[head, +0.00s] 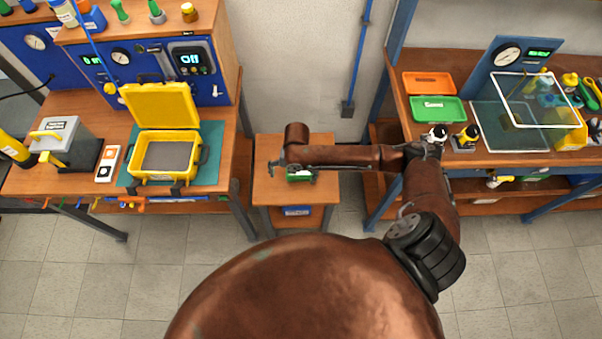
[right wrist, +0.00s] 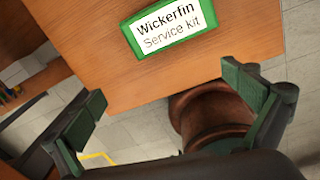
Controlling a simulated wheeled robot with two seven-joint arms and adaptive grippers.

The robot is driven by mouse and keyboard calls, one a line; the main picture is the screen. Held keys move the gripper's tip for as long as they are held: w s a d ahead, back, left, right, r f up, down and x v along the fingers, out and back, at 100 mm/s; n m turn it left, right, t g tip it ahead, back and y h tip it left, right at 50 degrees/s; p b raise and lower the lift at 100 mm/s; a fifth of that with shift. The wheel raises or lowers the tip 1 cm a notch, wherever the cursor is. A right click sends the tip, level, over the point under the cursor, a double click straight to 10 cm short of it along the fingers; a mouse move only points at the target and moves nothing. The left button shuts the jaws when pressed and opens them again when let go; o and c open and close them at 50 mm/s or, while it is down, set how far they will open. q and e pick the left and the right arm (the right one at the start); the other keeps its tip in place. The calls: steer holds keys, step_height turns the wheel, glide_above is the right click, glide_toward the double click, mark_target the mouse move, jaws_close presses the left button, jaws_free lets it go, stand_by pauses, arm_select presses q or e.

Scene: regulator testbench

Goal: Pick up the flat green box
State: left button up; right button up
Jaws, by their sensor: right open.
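The flat green box (right wrist: 170,27) lies on a small wooden table in the right wrist view. Its white label reads "Wickerfin Service kit". In the head view only part of the box (head: 300,177) shows, under my right arm. My right gripper (right wrist: 168,90) is open, with its two green-padded fingers spread and nothing between them. The box is beyond the fingertips in the wrist view, not between them. In the head view the right gripper (head: 292,169) is over the small table, close to the box. My left gripper is not in view.
The small table (head: 266,190) stands between two benches. The left bench holds an open yellow case (head: 165,118) and a gauge panel. The right bench holds an orange tray (head: 429,83), a green tray (head: 438,109) and a clear-sided box (head: 510,127). Tiled floor is clear in front.

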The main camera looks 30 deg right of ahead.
mark_target(300, 172)
steer(key=shift+n+h, duration=0.3)
steer(key=shift+n, duration=0.5)
steer(key=d, duration=0.1)
steer(key=w+d+r, duration=0.2)
steer(key=shift+d, duration=0.35)
steer(key=shift+w+d, duration=0.2)
steer(key=shift+d, duration=0.15)
steer(key=f, duration=0.2)
steer(key=f+b, duration=0.1)
steer(key=f, duration=0.2)
steer(key=f+b, duration=0.1)
steer(key=f, duration=0.1)
steer(key=shift+d+f, duration=0.25)
steer(key=shift+d, duration=0.1)
steer(key=shift+r, duration=0.1)
steer(key=c, duration=1.4)
